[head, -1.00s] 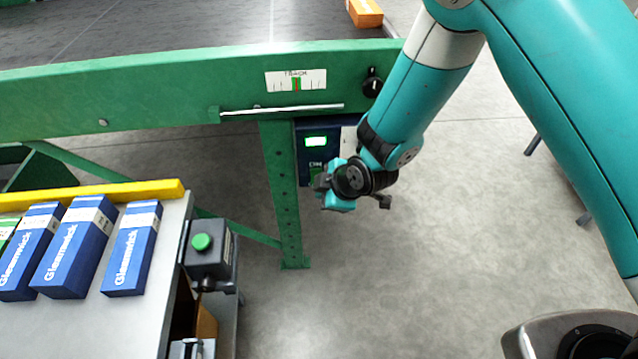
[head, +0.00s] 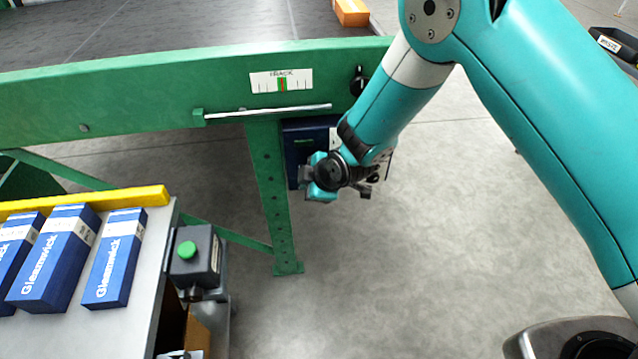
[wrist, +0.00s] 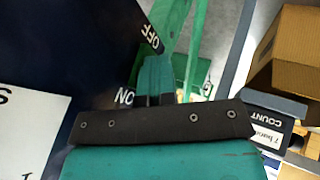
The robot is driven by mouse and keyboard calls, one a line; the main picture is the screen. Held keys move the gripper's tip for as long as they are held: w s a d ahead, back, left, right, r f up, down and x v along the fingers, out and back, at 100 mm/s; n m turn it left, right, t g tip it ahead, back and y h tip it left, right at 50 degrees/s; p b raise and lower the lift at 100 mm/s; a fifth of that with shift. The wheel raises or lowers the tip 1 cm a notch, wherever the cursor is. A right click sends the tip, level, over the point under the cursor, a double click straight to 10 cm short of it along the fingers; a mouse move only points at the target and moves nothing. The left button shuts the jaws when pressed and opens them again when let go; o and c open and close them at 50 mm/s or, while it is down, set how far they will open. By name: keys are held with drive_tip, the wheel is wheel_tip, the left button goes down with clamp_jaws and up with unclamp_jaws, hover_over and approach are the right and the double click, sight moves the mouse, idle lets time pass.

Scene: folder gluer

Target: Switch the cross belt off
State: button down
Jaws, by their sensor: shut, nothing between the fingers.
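The dark blue control box (head: 293,160) hangs below the green rail, beside the green post. Its small display (head: 304,143) is dark. In the wrist view the box's face (wrist: 65,45) fills the left, with white "OFF" and "ON" lettering beside my fingers and a white label at lower left. My gripper (head: 318,178) is in front of the box's lower part and hides much of it. In the wrist view my gripper (wrist: 155,75) is shut and empty, its teal fingers close to the lettering. The switch itself is hidden, and I cannot tell whether the fingers touch it.
The green rail (head: 150,100) carries a black knob (head: 357,82) and a thin metal bar (head: 268,112). At left, a table with a yellow edge (head: 90,200) holds blue cartons (head: 115,258). A grey box with a green button (head: 187,250) stands beside it. Floor to the right is open.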

drive_tip(key=shift+r+p, duration=0.7)
drive_tip(key=shift+r, duration=0.15)
drive_tip(key=p+v, duration=0.2)
drive_tip(key=v, duration=1.5)
drive_tip(key=shift+s+p, duration=0.15)
drive_tip(key=shift+p, duration=0.15)
